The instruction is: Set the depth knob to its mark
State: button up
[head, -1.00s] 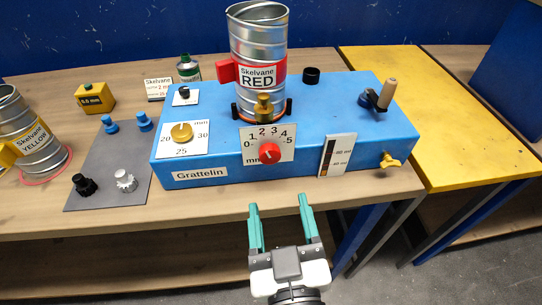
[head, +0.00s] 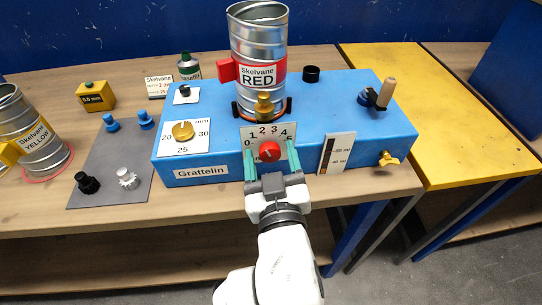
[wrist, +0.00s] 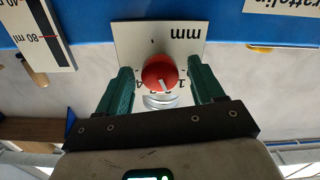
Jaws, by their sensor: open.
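A red knob (head: 269,151) sits on a white dial plate (head: 257,130) marked 0 to 5 and mm, on the front of the blue machine. It also shows in the wrist view (wrist: 158,70), where the picture is upside down and the knob's white pointer line is visible, angled toward the lower right. Several numerals there are hidden. My gripper (head: 271,155) is open, with one green finger on each side of the red knob. In the wrist view (wrist: 161,82) gaps show between the fingers and the knob.
A small gauge plate (head: 336,153) is right of my gripper. A grey mat (head: 105,160) holds loose knobs.

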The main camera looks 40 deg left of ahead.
jog(key=shift+c, duration=0.4)
jog(key=c, duration=1)
jog(key=shift+m+b, duration=0.3)
jog(key=shift+m, duration=0.3)
jog(key=o, duration=1.1)
jog(key=v, duration=1)
jog(key=shift+s+d+b, duration=0.25)
jog(key=shift+d+b, duration=0.05)
jog(key=shift+b, duration=0.1)
